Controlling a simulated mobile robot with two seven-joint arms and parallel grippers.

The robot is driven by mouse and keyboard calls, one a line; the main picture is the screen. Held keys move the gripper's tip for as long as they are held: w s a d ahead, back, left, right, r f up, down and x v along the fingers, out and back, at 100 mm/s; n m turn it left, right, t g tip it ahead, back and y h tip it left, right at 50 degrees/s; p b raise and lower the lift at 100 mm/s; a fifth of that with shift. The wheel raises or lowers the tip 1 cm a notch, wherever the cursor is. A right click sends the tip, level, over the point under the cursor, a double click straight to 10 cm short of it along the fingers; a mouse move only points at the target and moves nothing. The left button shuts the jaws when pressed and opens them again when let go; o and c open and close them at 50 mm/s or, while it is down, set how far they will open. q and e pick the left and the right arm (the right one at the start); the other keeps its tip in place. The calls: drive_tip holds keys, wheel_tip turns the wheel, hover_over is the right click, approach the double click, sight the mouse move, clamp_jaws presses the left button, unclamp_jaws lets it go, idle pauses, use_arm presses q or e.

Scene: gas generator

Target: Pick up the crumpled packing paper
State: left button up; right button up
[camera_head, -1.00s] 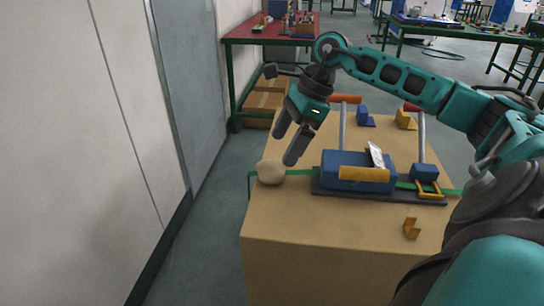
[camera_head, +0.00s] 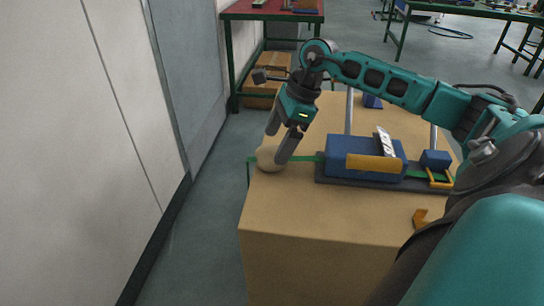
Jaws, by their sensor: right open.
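The crumpled packing paper (camera_head: 267,160) is a small beige lump at the far left edge of the wooden table (camera_head: 300,215). My right gripper (camera_head: 275,148) reaches over from the right and points down at it. Its two dark fingers are apart, with the fingertips at the top and right side of the lump. One fingertip overlaps the lump's right part in the picture; I cannot tell whether it touches. My left gripper does not show.
A blue and yellow generator model (camera_head: 365,160) on a dark base stands right of the paper. A small orange bracket (camera_head: 420,217) lies nearer. A red-topped bench (camera_head: 270,10) with cardboard boxes (camera_head: 262,80) beneath stands behind. A wall runs along the left, with open floor between.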

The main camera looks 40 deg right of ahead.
sight(277, 146)
drive_tip(key=x, duration=0.5)
drive_tip(key=shift+d+f+b, duration=0.1)
drive_tip(key=shift+d+b, duration=0.1)
drive_tip(key=shift+b, duration=0.15)
drive_tip(key=shift+c, duration=0.5)
drive_tip(key=c, duration=0.9)
